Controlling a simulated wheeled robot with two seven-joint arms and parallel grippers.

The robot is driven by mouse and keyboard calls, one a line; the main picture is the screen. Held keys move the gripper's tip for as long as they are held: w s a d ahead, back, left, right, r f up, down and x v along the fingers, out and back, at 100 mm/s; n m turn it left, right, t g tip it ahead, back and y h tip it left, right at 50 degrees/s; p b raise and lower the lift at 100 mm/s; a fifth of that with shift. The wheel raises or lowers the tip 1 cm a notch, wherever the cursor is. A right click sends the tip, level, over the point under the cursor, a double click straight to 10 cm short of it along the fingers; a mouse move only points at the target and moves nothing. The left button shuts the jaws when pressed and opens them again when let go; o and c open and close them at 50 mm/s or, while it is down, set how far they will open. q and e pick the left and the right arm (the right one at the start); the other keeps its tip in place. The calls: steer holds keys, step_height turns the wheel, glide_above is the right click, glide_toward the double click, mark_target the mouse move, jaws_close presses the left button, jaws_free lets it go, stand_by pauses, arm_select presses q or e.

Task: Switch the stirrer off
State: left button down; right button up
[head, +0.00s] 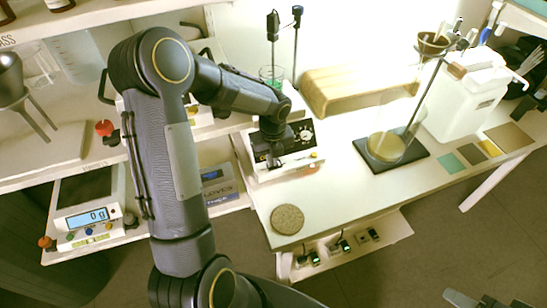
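The stirrer (307,150) is a white box with a black front panel, a pale dial (305,134) and a small yellow button (313,155). It stands on the left part of the white bench. A greenish beaker (270,73) shows behind my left arm, near the stirrer's top. My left gripper (272,161) points down in front of the left side of the stirrer's panel and hides part of it. Its fingers are dark against the panel, so I cannot tell their opening or whether they touch. Part of my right gripper (475,299) shows at the bottom right edge, away from the bench.
A round cork mat (287,219) lies at the bench's front corner. A flask (385,146) on a dark stand base (415,151), a wooden block (350,88) and a white jug (466,100) stand to the right. A scale (86,219) is at lower left.

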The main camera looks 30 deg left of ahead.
arm_select(q)
steer(key=shift+s+f, duration=0.5)
steer(key=shift+f, duration=0.2)
steer(key=shift+w+d, duration=0.1)
steer(key=shift+w, duration=0.1)
steer(key=shift+r, duration=0.1)
steer(key=shift+w, duration=0.1)
steer(key=shift+r, duration=0.3)
step_height(320, 180, up, 8)
steer(key=p, duration=0.1)
steer(key=shift+w+r, duration=0.15)
steer(key=shift+w, duration=0.15)
steer(key=shift+d, duration=0.1)
